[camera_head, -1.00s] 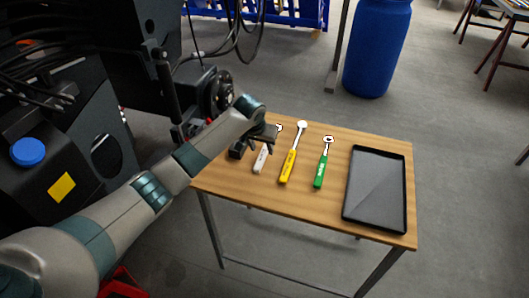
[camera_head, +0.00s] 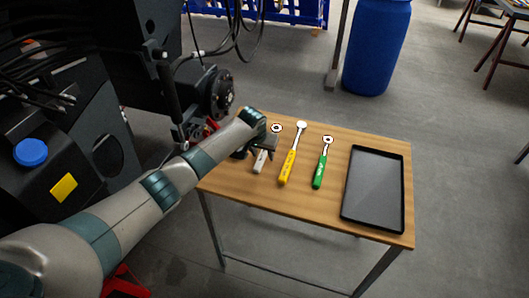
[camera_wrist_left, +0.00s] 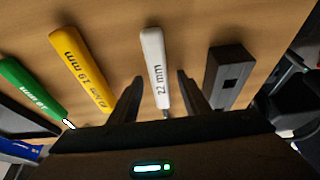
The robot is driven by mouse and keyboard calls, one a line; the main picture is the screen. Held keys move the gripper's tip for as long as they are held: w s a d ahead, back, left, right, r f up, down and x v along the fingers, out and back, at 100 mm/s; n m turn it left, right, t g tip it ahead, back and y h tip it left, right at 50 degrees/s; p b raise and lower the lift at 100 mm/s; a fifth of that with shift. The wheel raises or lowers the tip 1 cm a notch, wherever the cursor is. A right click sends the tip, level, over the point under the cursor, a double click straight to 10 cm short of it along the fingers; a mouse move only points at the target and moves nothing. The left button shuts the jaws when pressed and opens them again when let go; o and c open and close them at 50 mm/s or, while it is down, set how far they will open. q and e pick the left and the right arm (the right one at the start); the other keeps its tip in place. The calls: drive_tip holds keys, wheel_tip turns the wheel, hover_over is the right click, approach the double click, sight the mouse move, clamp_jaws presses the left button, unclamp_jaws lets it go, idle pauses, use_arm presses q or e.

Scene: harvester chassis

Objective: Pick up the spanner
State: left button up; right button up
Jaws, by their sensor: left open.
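Three spanner-like tools lie on the wooden table (camera_head: 330,215). The white-handled one (camera_head: 260,163) is at the left, marked 22 mm in the left wrist view (camera_wrist_left: 154,62). The yellow-handled one (camera_head: 288,168), marked 19 mm, is in the middle, and the green-handled one (camera_head: 319,173) is at the right. My left gripper (camera_head: 266,147) is over the white tool and hides its middle in the head view. In the left wrist view its open fingers stand on either side of the white handle. I cannot tell whether they touch it. My right gripper is out of view.
A black tray (camera_head: 373,190) lies on the table's right part. A dark block (camera_wrist_left: 229,75) is beside the white handle, right of my fingers in the wrist view. A blue barrel (camera_head: 376,48) stands behind the table. Dark machinery is at the left.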

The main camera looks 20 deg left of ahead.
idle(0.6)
use_arm(q)
clamp_jaws()
drive_tip(key=shift+r, duration=0.1)
